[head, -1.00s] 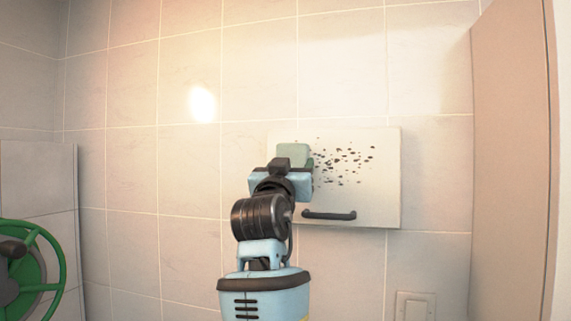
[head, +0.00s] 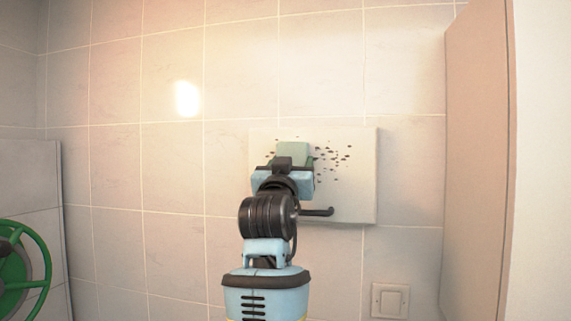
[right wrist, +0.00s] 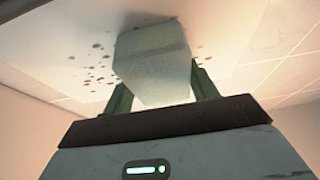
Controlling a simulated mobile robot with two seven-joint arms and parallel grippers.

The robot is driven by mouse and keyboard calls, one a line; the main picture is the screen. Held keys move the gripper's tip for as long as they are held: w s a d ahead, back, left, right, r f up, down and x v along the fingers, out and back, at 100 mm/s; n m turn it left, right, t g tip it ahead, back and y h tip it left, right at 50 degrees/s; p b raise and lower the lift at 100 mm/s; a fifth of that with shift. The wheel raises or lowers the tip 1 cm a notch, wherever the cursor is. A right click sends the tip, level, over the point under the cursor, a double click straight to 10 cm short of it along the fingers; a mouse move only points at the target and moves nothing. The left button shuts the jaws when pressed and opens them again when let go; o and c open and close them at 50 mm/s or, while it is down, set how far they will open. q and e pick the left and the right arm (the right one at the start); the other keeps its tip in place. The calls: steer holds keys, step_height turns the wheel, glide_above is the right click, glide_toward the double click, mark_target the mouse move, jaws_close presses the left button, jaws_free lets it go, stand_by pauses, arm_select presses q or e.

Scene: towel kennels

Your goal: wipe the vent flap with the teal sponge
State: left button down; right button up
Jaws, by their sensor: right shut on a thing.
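The vent flap (head: 352,195) is a pale square panel on the tiled wall, with a dark bar handle (head: 318,212) low on it. Dark specks (head: 333,158) are spread over its upper part, on both sides of the sponge. My right gripper (head: 287,168) is shut on the pale teal sponge (head: 294,152) in front of the flap's left half. In the right wrist view the sponge (right wrist: 153,62) sits between the fingers, its far end at the flap's face (right wrist: 215,35) and seemingly touching it. My arm hides the flap's lower left. My left gripper is out of view.
A green handwheel (head: 22,270) is at the lower left, by a tiled ledge (head: 30,185). A tall beige panel (head: 478,160) stands out at the right. A light switch (head: 389,300) is below the flap. The wall left of the flap is bare.

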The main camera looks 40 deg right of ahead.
mark_target(355, 158)
steer(key=shift+s+d, duration=1.15)
steer(key=shift+s, duration=0.05)
steer(key=shift+s+d+f, duration=0.1)
steer(key=shift+s+d, duration=1)
steer(key=shift+s, duration=0.25)
steer(key=shift+s+d, duration=1.05)
steer(key=shift+s, duration=0.2)
steer(key=shift+s, duration=0.1)
steer(key=shift+s+d, duration=1.05)
steer(key=shift+s, duration=0.1)
